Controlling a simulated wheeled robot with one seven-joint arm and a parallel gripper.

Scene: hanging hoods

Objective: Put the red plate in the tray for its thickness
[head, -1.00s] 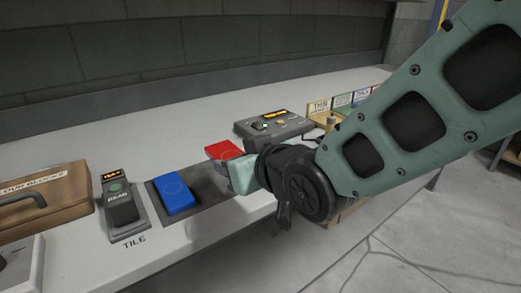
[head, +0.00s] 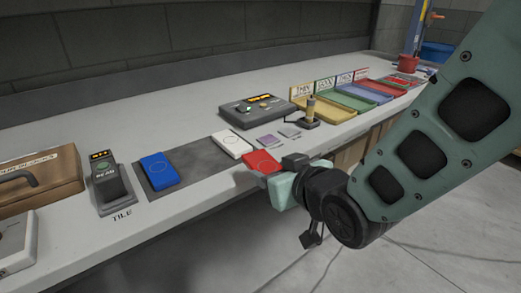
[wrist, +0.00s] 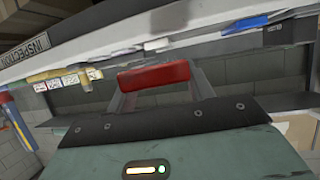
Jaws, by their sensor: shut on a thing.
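The red plate (head: 261,162) is held at the end of my gripper (head: 272,176), over the front edge of the bench. In the wrist view the red plate (wrist: 154,76) shows edge-on between the two fingers. A row of shallow trays stands along the bench to the right: a yellow tray (head: 333,115), a green tray (head: 341,103), a blue tray (head: 358,98) and a red tray (head: 385,88) among them. Upright label cards stand behind them; the yellow one seems to read THIN, the others are too small to read surely.
A blue plate (head: 160,170) and a white plate (head: 232,143) lie on a dark strip (head: 200,162). A gauge box (head: 258,110) with a lit display and a small stand (head: 310,112) are behind. A handheld meter (head: 110,188) and a brown case (head: 38,185) are left.

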